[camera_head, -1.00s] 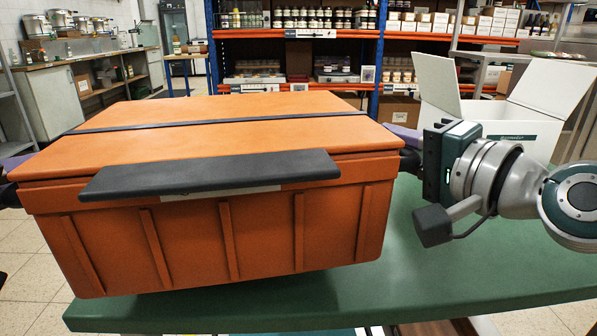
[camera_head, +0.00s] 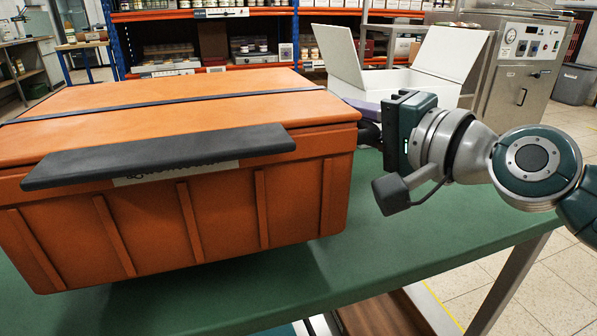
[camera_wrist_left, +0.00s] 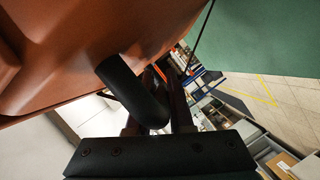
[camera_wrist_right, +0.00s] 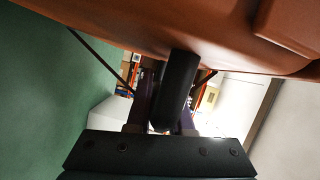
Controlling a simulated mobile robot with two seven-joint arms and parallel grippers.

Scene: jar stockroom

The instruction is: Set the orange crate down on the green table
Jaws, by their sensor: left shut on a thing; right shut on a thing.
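The orange crate (camera_head: 190,215) has its lid shut, with a dark strap across it and a dark bar along its front edge. It fills the left of the head view, over the green table (camera_head: 420,225), slightly tilted in the picture. A shadow lies on the table under its lower right edge; I cannot tell whether the base touches. My right gripper (camera_head: 368,132) is at the crate's right end; in the right wrist view its fingers are shut on a dark handle (camera_wrist_right: 178,85). My left gripper (camera_wrist_left: 155,100) is shut on the other dark handle (camera_wrist_left: 130,88); it is outside the head view.
An open white box (camera_head: 425,65) stands behind the table's far edge. Shelving with jars (camera_head: 215,45) is at the back. A steel cabinet (camera_head: 520,80) stands at the back right. The table's right part is bare in front of my right arm.

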